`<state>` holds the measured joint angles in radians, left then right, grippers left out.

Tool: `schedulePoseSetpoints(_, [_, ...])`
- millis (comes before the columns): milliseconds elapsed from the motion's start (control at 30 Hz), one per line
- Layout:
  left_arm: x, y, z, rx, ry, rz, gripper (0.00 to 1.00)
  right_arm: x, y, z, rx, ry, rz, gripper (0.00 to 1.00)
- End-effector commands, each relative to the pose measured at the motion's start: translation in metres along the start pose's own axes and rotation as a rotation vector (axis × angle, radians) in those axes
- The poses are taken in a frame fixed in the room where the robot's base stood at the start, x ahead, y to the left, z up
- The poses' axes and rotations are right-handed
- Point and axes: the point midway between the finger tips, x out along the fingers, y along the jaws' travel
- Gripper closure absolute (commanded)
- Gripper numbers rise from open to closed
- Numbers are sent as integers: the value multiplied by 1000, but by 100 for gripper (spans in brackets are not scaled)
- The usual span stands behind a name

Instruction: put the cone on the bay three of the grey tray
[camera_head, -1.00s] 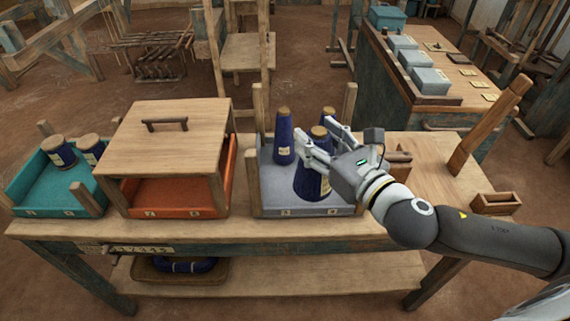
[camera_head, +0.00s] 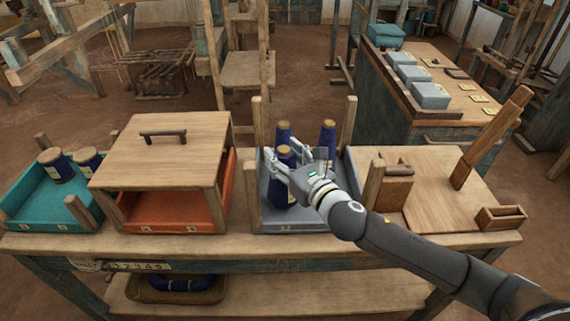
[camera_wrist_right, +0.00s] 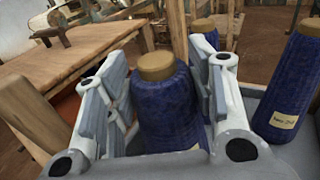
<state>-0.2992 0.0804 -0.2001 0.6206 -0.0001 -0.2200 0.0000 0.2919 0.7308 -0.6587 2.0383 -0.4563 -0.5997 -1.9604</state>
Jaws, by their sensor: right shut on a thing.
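A dark blue cone (camera_head: 281,190) with a tan top is held in my right gripper (camera_head: 279,166), over the front left part of the grey tray (camera_head: 291,227). In the right wrist view the cone (camera_wrist_right: 168,112) stands upright between the two fingers. I cannot tell whether its base touches the tray floor. Two more blue cones stand upright at the back of the tray: a left one (camera_head: 284,132), partly hidden by the held cone, and a right one (camera_head: 328,141). The number labels on the tray's front are too small to read surely. My left gripper is not in view.
An orange tray (camera_head: 170,214) under a wooden lid (camera_head: 160,150) stands to the left. Further left is a teal tray (camera_head: 40,213) with two blue cones. Wooden posts rise at the grey tray's corners. A small wooden box (camera_head: 501,217) sits at the right.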

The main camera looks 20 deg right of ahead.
Motion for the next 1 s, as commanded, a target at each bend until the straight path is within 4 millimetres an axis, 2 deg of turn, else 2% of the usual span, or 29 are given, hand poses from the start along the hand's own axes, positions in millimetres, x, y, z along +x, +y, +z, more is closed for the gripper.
schedulePoseSetpoints(33, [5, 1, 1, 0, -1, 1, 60, 0, 0, -13, 3, 4, 0, 94])
schedulePoseSetpoints(100, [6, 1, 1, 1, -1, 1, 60, 0, 0, -21, 3, 4, -1, 94])
schedulePoseSetpoints(500, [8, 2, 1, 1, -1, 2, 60, 0, 0, -26, 1, 2, 1, 94])
schedulePoseSetpoints(533, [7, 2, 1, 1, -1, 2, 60, 0, 0, -26, 1, 3, 0, 46])
schedulePoseSetpoints(600, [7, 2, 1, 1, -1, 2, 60, 0, 0, -26, 1, 3, 0, 37])
schedulePoseSetpoints(700, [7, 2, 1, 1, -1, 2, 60, 0, 0, -26, 1, 3, 0, 28])
schedulePoseSetpoints(1000, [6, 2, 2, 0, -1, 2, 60, 0, 0, -24, 1, 3, 0, 28])
